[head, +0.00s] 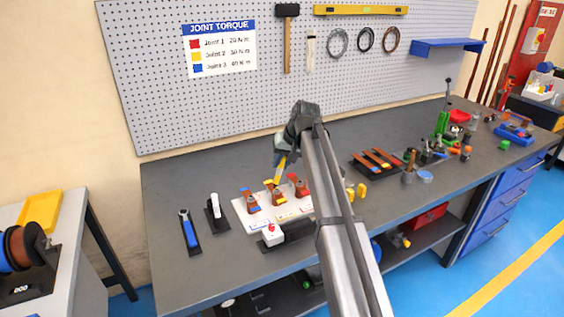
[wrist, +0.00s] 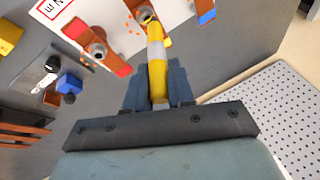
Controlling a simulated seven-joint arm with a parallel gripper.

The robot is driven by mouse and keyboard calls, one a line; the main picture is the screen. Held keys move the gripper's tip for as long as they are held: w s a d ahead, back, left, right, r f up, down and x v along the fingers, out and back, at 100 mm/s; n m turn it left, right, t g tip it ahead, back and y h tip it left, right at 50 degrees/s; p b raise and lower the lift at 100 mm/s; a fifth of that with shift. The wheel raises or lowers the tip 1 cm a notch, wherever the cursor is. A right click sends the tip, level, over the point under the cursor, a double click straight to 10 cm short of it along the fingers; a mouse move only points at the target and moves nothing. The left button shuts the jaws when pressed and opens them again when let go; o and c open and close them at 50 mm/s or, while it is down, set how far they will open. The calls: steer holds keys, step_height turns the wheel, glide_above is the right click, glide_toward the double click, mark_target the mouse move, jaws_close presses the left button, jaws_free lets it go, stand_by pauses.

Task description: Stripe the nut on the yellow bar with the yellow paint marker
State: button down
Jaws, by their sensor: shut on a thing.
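My gripper (head: 283,152) is shut on the yellow paint marker (head: 280,170), which points down at the white board (head: 243,217). In the wrist view the marker (wrist: 157,65) stands between the fingers of my gripper (wrist: 158,78), its tip end at the middle joint's copper-coloured nut (wrist: 143,12). I cannot tell whether the tip touches the nut. The yellow bar (head: 270,183) is at the middle joint, partly hidden by the marker. The blue bar (head: 248,192) is left of it and the red bar (head: 301,188) right, each at its own joint.
Copper bars on a dark tray (head: 375,160) lie right. My arm hides part of the bench.

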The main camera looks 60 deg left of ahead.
steer(key=shift+r, duration=3)
